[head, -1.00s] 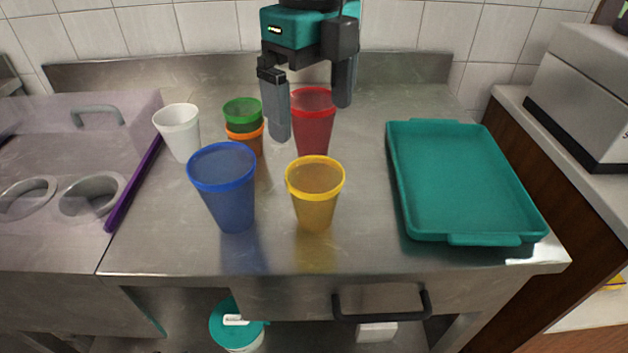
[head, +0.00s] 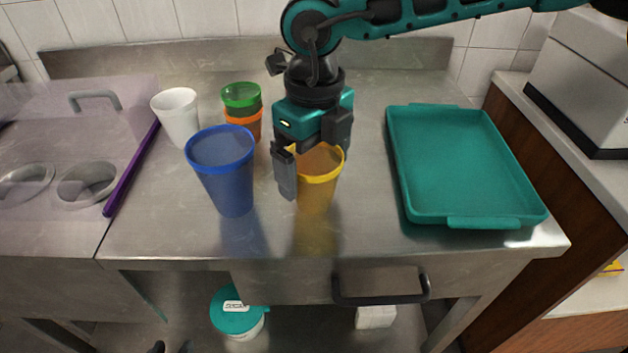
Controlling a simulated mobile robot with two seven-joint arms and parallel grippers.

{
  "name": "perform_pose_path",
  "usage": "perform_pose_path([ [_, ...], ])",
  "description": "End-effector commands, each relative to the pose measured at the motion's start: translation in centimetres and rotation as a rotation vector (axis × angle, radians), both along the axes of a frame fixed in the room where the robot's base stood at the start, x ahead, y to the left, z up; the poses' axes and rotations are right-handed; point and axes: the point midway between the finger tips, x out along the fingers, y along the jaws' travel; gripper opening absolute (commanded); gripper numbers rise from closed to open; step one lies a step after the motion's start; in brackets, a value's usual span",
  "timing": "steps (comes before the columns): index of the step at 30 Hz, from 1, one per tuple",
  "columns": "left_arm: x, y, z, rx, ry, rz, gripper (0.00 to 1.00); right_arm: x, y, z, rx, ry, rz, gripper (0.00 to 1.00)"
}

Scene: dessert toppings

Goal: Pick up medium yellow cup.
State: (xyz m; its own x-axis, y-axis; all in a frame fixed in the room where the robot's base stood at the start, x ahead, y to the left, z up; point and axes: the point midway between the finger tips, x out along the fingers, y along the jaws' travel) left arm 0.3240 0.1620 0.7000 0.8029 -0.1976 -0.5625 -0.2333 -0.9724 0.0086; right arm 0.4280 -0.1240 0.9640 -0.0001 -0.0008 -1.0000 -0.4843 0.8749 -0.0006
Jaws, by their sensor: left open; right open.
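The yellow cup (head: 318,192) stands upright on the steel counter in the head view, right of the blue cup. My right gripper (head: 316,172) comes down from above with its fingers apart around the yellow cup. One finger is at the cup's left side and the other is at its right rim, partly hidden. I cannot tell whether the fingers touch the cup. The tips of my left gripper (head: 171,347) show at the bottom edge, apart and empty, well below the counter top.
A large blue cup (head: 224,172) stands close to the left of my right gripper. A green cup (head: 241,97), an orange cup (head: 245,122) and a white cup (head: 178,117) stand behind. A teal tray (head: 465,222) lies at the right.

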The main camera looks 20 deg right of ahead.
Motion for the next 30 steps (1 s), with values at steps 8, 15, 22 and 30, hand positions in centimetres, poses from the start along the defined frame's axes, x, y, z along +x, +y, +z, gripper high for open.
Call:
perform_pose_path([
  [8, 0.0, 0.0, 0.1, -0.001, -0.001, -0.001, 0.43, 0.0, 0.0, 0.0, 0.0, 0.0, 0.0, 0.9],
  [15, 0.0, -0.1, 0.1, 0.0, -0.001, -0.001, 0.43, 0.0, 0.0, 0.0, 0.0, 0.0, 0.0, 0.67],
  [22, 0.1, -0.1, 0.1, 0.0, -0.002, -0.001, 0.43, 0.0, 0.0, 0.0, 0.0, -0.001, 0.0, 0.59],
  [30, 0.1, 0.0, 0.2, 0.0, -0.002, -0.001, 0.43, 0.1, 0.1, 1.1, 0.003, -0.003, 0.0, 0.59],
])
